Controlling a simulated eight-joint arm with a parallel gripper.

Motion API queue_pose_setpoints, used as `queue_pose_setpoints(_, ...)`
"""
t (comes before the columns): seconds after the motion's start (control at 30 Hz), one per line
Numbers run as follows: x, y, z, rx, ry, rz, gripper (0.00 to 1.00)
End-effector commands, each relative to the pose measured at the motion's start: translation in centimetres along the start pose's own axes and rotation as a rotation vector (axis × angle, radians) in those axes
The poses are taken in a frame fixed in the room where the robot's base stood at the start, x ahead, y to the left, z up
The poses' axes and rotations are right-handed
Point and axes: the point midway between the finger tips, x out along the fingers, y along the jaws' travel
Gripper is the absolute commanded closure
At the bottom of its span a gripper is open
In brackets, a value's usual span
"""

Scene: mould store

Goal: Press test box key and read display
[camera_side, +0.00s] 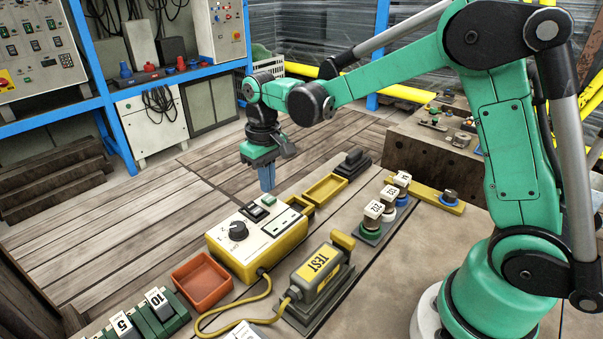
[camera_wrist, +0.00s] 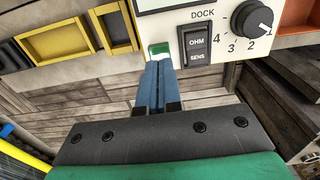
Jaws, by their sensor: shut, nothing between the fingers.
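The test box (camera_side: 262,240) is a yellow case with a white top on the bench. Its top carries a black knob (camera_side: 238,231), a black rocker switch marked OHM and SENS (camera_wrist: 197,48), and a small green key (camera_wrist: 158,48) beside the switch. A pale display window (camera_side: 285,222) sits near the box's right edge; only its edge shows at the top of the wrist view, and no reading is legible. My gripper (camera_side: 267,189) is shut and empty, with blue fingers pointing down. In the wrist view its fingertips overlap the green key's near edge; I cannot tell whether they touch it.
A yellow tray (camera_side: 326,187) lies behind the box and an orange tray (camera_side: 201,282) in front. A grey TEST probe (camera_side: 320,275) with a yellow cable stands to the right. Green numbered blocks (camera_side: 160,309) lie at front left.

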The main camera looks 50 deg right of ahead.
Motion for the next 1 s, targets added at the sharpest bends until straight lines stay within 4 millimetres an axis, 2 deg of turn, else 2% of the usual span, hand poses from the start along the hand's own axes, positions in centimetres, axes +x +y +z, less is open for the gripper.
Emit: queue_pose_setpoints(1.0, 1.6, 0.0, 0.0, 0.0, 0.0, 0.0, 1.0)
